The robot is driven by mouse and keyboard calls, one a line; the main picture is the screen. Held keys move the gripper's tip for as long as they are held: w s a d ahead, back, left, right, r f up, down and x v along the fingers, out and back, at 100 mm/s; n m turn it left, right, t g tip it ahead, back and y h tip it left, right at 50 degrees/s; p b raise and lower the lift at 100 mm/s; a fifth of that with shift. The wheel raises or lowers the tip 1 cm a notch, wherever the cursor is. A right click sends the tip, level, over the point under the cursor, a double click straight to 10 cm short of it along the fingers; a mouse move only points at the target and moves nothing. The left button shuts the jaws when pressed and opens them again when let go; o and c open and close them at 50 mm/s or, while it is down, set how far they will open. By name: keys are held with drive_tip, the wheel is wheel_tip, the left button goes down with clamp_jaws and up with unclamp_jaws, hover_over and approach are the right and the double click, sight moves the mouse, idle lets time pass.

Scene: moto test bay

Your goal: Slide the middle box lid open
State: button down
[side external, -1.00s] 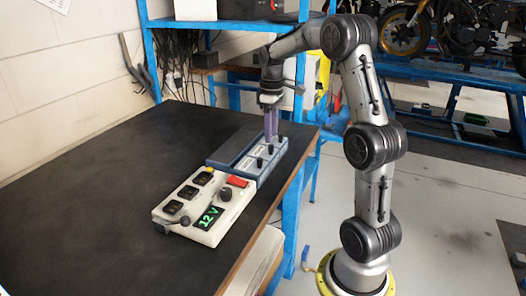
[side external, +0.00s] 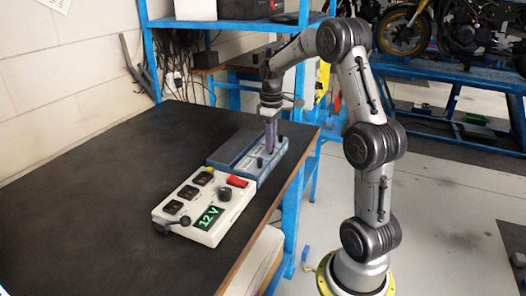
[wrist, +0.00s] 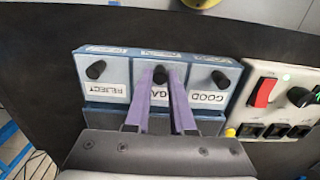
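The box (side external: 238,163) is a blue-grey case on the table with three lids side by side, each with a black knob and a white label. In the wrist view the middle lid (wrist: 158,97) has a partly covered label. Its knob (wrist: 160,74) lies level with the knobs of the REJECT lid (wrist: 98,88) and the GOOD lid (wrist: 209,98). My gripper (wrist: 160,76) has its two purple fingertips on either side of the middle knob; whether they touch it I cannot tell. In the side view my gripper (side external: 270,148) points down onto the box, hiding the middle knob.
A white panel (side external: 207,207) with black switches, a red switch and a green "12 V" display stands against the box. The dark tabletop (side external: 90,170) is clear to the left. A blue shelf frame (side external: 240,25) rises behind the table.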

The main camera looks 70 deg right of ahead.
sight(251, 150)
drive_tip(key=shift+w, duration=3.45)
drive_tip(key=c, duration=0.9)
unclamp_jaws()
drive_tip(key=shift+r, duration=0.1)
drive_tip(key=shift+r, duration=3.45)
